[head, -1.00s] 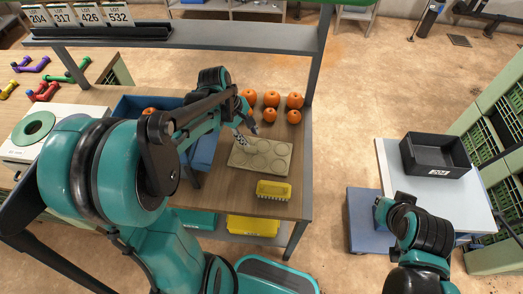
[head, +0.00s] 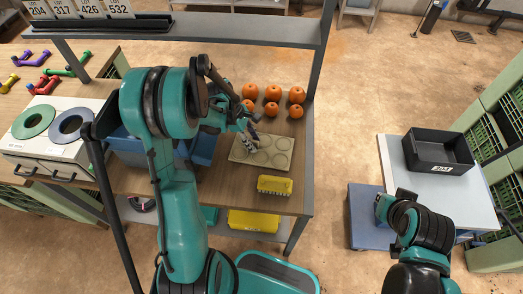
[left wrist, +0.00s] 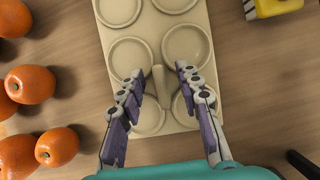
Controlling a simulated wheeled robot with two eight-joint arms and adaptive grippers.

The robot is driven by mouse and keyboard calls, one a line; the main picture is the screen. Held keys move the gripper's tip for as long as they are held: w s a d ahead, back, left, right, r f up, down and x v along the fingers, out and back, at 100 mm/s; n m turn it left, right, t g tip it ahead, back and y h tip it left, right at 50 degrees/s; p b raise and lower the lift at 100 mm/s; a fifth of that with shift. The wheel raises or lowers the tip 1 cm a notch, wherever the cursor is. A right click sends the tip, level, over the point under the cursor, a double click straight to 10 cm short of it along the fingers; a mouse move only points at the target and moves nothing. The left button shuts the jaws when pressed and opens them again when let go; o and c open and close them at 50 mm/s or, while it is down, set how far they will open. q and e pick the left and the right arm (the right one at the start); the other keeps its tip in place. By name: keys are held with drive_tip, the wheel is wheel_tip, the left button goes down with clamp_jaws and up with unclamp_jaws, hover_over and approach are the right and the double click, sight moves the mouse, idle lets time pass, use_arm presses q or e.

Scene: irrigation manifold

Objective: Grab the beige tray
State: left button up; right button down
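The beige tray (head: 278,148) lies flat on the wooden table, with several round recesses that look empty. It also shows in the left wrist view (left wrist: 147,62), with a raised rib on its middle line. My left gripper (head: 252,141) is over the left end of the tray.
Several oranges (head: 272,93) sit just behind the tray. A yellow brush-like block (head: 274,185) lies in front of it, near the table edge. A blue bin (head: 203,148) stands left of it. A black crate (head: 438,152) is on a white table at right.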

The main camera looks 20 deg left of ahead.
use_arm(q)
drive_tip(key=shift+d+f, duration=0.1)
drive_tip(key=shift+f, duration=0.1)
clamp_jaws()
drive_tip(key=shift+r, duration=0.1)
